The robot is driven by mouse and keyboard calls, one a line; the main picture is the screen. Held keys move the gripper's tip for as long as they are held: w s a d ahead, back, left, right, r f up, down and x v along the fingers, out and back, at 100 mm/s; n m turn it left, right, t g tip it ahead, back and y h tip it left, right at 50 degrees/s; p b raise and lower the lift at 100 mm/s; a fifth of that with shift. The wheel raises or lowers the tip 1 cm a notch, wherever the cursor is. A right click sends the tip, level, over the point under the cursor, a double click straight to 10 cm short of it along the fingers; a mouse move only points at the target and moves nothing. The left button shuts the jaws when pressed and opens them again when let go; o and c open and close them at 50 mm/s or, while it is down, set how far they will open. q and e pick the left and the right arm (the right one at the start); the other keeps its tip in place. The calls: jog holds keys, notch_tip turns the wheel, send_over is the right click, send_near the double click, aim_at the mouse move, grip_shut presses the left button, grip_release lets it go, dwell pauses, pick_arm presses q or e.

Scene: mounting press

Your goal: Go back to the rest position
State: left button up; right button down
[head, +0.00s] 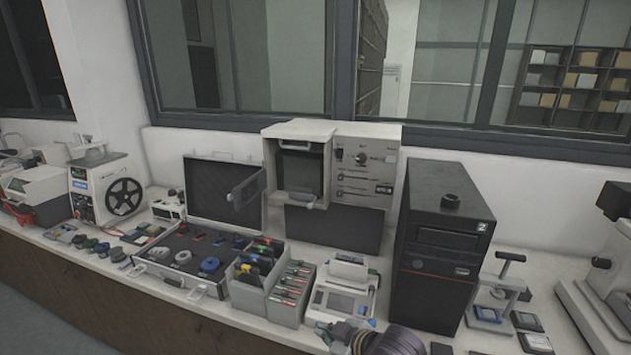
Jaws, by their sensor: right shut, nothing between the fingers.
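The mounting press, a beige-grey machine (365,165), stands on the bench against the wall below the window. Its right side carries a control panel with a round dial, and its left side has a dark chamber window with a handle below it. A small hatch-like door (246,193) stands out at its left. My right gripper (336,333) is at the bottom edge of the picture, in front of the small white device. It is shut with nothing in it, and part of its arm is cut off by the frame. My left gripper is not in view.
An open case (150,268) with small parts lies left of grey bins (290,300). A white device (345,290) and a black computer tower (440,250) are close to my right gripper. A small clamp press (505,285) stands farther right.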

jog(key=s+d+f+m+g+h, duration=0.25)
jog(key=s+d+f+m, duration=0.3)
jog(key=s+d, duration=0.35)
jog(key=s+d+f+m+g+h, duration=0.2)
jog(key=s+d+f+m+h, duration=0.15)
jog(key=s+d+f, duration=0.5)
notch_tip(320, 180, down, 29)
jog(key=s+d+g, duration=0.1)
jog(key=d, duration=0.1)
jog(key=s+d+f, duration=0.2)
jog(key=s+f, duration=0.8)
jog(key=s, duration=0.1)
jog(key=s+d+f+g, duration=0.1)
jog(key=s+d+f, duration=0.1)
jog(key=s+f, duration=0.9)
jog(key=shift+s, duration=0.35)
jog(key=shift+f+g, duration=0.1)
jog(key=shift+g, duration=0.15)
